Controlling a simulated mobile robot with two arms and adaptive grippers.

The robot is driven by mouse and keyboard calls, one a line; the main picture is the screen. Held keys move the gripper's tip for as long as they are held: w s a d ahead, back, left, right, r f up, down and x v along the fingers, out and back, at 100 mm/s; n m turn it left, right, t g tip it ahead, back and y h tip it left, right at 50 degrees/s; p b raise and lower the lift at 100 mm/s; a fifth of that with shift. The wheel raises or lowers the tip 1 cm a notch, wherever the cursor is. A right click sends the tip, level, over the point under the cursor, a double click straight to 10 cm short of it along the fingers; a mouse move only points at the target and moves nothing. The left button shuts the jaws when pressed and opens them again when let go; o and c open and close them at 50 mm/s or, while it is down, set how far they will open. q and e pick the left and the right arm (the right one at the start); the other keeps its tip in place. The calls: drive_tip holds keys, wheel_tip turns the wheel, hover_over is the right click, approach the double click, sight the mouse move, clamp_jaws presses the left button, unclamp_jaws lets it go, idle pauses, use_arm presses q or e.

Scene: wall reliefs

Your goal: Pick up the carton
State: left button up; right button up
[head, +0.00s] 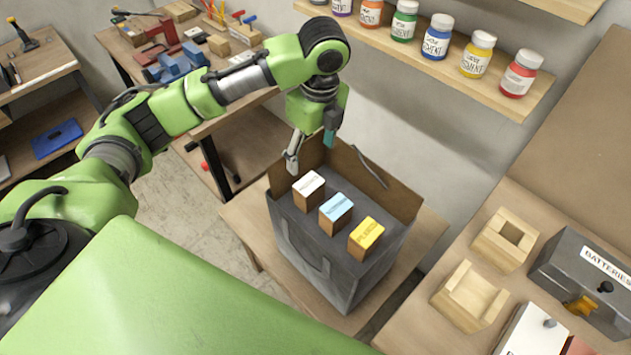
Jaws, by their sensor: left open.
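A dark grey box (305,262) with raised brown flaps stands open on a small wooden table. Three small cartons stand in a row on its dark inner surface: one with a white top (308,190), one with a light blue top (336,213) and one with a yellow top (366,239). Their labels are too small to read surely. My left gripper (311,150) is open and empty, its fingers pointing down near the far left rim, above and behind the white-topped carton. It appears apart from all three. My right gripper is out of view.
A wall shelf (455,65) above holds several paint jars. A workbench with tools (180,65) stands behind on the left. On the right, a bench carries wooden blocks (505,240) and a grey batteries box (585,280). The small table's edge (425,235) is bare.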

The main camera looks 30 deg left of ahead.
use_arm(q)
drive_tip(key=p, duration=0.1)
hover_over(309, 184)
wheel_tip(309, 184, down, 5)
drive_tip(key=shift+s, duration=0.1)
wheel_tip(309, 184, down, 2)
drive_tip(key=shift+a+f, duration=0.15)
drive_tip(key=shift+f, duration=0.05)
drive_tip(key=shift+w+f+p, duration=0.2)
drive_tip(key=shift+f+p, duration=0.2)
drive_tip(key=shift+f, duration=0.05)
wheel_tip(309, 184, down, 4)
drive_tip(key=shift+f+p, duration=0.25)
drive_tip(key=shift+p, duration=0.65)
drive_tip(key=shift+f, duration=0.25)
drive_tip(key=c, duration=1.3)
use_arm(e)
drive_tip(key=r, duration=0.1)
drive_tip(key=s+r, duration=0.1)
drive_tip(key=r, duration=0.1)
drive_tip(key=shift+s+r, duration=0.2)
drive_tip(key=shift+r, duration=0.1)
